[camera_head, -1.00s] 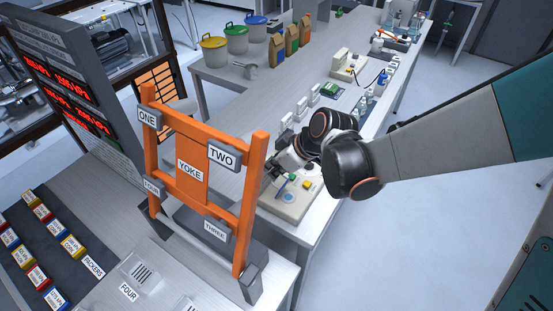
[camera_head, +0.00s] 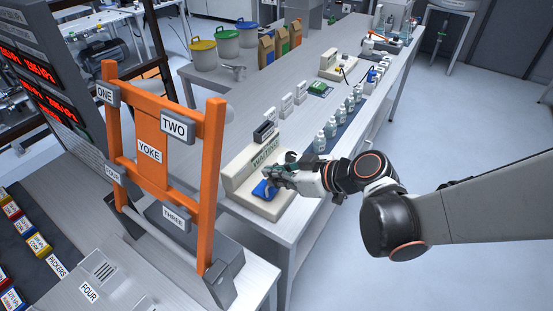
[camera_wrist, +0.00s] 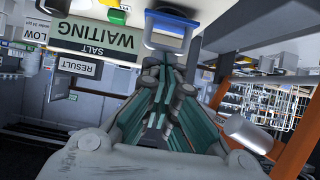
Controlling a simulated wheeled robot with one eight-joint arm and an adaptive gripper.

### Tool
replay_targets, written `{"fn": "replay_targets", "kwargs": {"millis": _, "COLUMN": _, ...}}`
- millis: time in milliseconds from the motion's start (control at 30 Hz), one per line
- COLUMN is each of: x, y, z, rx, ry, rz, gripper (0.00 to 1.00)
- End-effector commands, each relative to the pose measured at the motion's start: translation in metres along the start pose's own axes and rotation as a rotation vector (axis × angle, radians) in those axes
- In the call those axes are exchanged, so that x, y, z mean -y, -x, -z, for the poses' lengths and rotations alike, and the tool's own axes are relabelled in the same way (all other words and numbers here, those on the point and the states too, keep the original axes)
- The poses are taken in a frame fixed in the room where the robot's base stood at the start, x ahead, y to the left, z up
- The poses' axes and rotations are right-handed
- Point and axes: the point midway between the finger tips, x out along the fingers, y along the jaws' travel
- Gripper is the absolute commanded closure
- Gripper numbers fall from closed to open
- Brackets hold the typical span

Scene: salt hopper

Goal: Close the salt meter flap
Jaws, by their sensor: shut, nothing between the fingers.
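The salt meter is a cream bench device (camera_head: 236,181) with a raised back and a low base, and its sign reads WAITING. Its blue flap (camera_head: 264,190) shows on the base and looks low over it; I cannot tell if it lies fully flat. My gripper (camera_head: 272,173) is shut and empty, right at the flap's upper edge, and it hides part of the base. In the wrist view the meter's sign (camera_wrist: 95,37) is upside down, and the blue-edged flap (camera_wrist: 168,42) is just beyond my green fingertips (camera_wrist: 168,66). Contact is unclear.
The orange yoke frame (camera_head: 209,185) stands at the near left of the meter. Small white bottles (camera_head: 331,128) stand in a row behind my wrist. Another cream device (camera_head: 336,65) is farther along the bench. The floor to the right is clear.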

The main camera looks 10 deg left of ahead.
Motion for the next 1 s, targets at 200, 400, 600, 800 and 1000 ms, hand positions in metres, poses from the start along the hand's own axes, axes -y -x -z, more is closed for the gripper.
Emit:
{"fn": "replay_targets", "kwargs": {"millis": 200, "x": 0.0, "y": 0.003, "z": -0.014, "rx": 0.0, "ry": -0.002, "rz": -0.001, "gripper": 1.0}}
{"fn": "replay_targets", "kwargs": {"millis": 400, "x": 0.0, "y": 0.005, "z": -0.02, "rx": 0.0, "ry": -0.001, "rz": 0.0, "gripper": 1.0}}
{"fn": "replay_targets", "kwargs": {"millis": 600, "x": 0.0, "y": 0.005, "z": -0.022, "rx": 0.0, "ry": -0.001, "rz": 0.0, "gripper": 1.0}}
{"fn": "replay_targets", "kwargs": {"millis": 800, "x": 0.0, "y": 0.005, "z": -0.022, "rx": 0.0, "ry": -0.001, "rz": 0.0, "gripper": 1.0}}
{"fn": "replay_targets", "kwargs": {"millis": 1000, "x": 0.0, "y": 0.005, "z": -0.022, "rx": 0.0, "ry": -0.001, "rz": 0.0, "gripper": 1.0}}
